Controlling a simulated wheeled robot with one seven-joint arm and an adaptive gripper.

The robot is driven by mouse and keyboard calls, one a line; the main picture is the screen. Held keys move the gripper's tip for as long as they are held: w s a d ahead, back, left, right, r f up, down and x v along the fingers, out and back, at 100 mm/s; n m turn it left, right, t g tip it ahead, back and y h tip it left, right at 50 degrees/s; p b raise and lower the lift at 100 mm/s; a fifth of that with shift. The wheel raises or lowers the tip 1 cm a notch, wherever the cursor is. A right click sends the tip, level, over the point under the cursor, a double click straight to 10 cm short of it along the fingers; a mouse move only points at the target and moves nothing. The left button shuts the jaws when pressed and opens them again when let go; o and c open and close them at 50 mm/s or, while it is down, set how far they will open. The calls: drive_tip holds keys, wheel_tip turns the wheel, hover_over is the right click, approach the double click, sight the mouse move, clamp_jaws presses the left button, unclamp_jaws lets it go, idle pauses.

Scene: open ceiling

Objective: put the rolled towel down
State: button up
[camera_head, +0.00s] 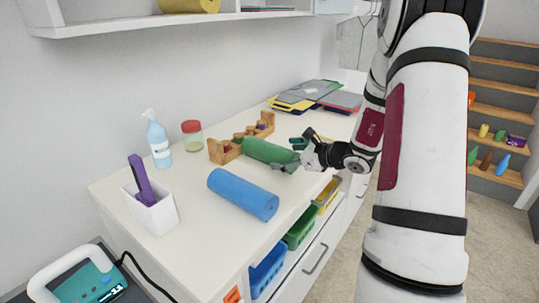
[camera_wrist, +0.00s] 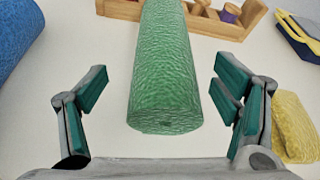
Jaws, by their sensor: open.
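A green rolled towel (camera_head: 270,153) lies on the white counter, in front of a wooden holder. My gripper (camera_head: 293,155) is at its near right end. In the wrist view the green towel (camera_wrist: 165,75) lies between the two spread fingers of my gripper (camera_wrist: 160,105), with a clear gap on each side. The gripper is open and not holding the towel. A blue rolled towel (camera_head: 243,194) lies on the counter nearer the front, and its edge shows at the upper left of the wrist view (camera_wrist: 15,40).
The wooden holder (camera_head: 224,151) stands just behind the green towel. A soap bottle (camera_head: 159,145), a jar (camera_head: 192,138) and a white cup (camera_head: 152,211) stand to the left. Folders (camera_head: 315,93) lie at the back. A yellow object (camera_wrist: 292,127) lies beside the right finger.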

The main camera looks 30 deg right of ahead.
sight(275, 154)
drive_tip(key=x, duration=0.5)
drive_tip(key=shift+d, duration=0.15)
drive_tip(key=c, duration=1.5)
drive_tip(key=shift+r, duration=0.1)
